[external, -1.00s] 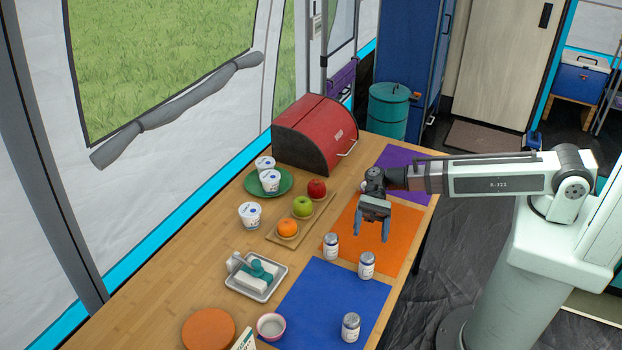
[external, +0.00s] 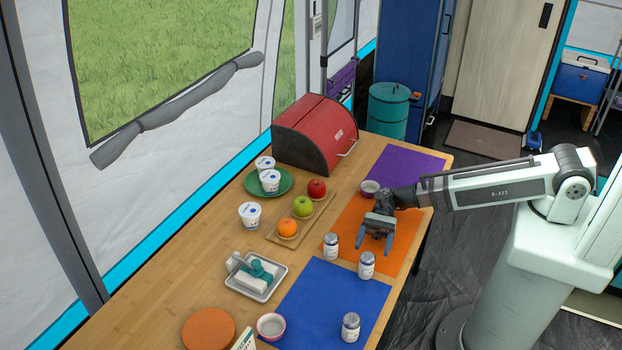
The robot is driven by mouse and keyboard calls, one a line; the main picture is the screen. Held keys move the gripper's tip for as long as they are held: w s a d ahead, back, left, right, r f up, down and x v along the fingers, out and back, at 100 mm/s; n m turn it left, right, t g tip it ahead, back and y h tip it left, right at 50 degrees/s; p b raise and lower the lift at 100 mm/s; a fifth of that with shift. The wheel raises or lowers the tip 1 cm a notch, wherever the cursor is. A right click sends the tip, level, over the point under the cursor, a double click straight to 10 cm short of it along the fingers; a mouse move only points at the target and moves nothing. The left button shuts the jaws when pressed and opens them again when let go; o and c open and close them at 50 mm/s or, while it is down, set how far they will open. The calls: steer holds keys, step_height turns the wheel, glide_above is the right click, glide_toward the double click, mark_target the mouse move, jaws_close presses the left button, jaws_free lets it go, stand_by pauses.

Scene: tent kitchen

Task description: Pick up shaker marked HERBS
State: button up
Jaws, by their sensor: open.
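One shaker (external: 331,246) is at the left edge of the orange mat. A second shaker (external: 367,265) is at the front of the orange mat, by the blue mat. A third shaker (external: 351,327) stands on the blue mat. Their labels are too small to read, so I cannot tell which is marked HERBS. My gripper (external: 374,246) is open and empty above the orange mat (external: 407,235), its fingers pointing down, just behind the second shaker and right of the first.
A butter dish (external: 278,285) and a fruit board (external: 272,236) are left of the shakers. A pink bowl (external: 270,326) sits by the blue mat (external: 318,304). A small bowl (external: 369,187) is behind my gripper. A red bread box (external: 318,132) stands at the back.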

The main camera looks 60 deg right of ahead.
mark_target(365, 265)
steer(key=shift+s+a, duration=0.2)
steer(key=shift+a, duration=1.75)
steer(key=shift+s+a, duration=0.2)
steer(key=shift+a, duration=1.75)
steer(key=c, duration=1.1)
